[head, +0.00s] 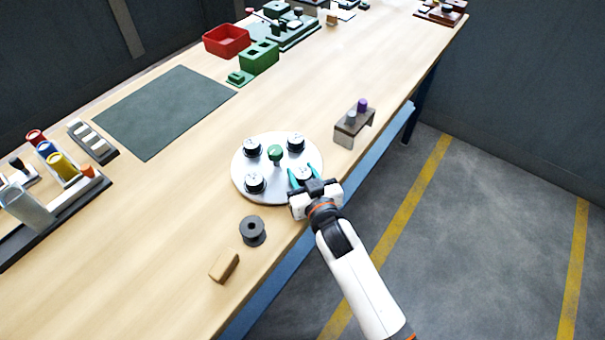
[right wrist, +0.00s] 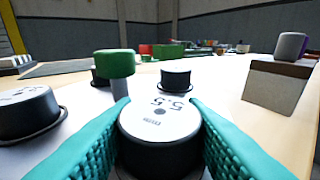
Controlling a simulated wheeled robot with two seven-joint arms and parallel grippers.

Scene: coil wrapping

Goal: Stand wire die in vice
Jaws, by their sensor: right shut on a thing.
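A wire die (right wrist: 160,117), a dark round puck with a white top marked 5.5 mm, sits near the front edge of a round white plate (head: 240,170). My right gripper (head: 301,178) has its teal fingers on both sides of this die and is shut on it; the fingers partly hide it in the head view. Several similar dies, such as one at the plate's front left (head: 255,183), stand around a green knob (head: 275,153) at the centre. A green blocky fixture (head: 259,57) at the back may be the vice; I cannot tell for sure. My left gripper is out of view.
A grey spool (head: 252,231) and a wooden block (head: 224,266) lie near the front edge. A small stand (head: 354,125) with a purple and a grey piece is right of the plate. A dark mat (head: 165,110) lies bare behind. A red bin (head: 226,40) stands beyond it.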

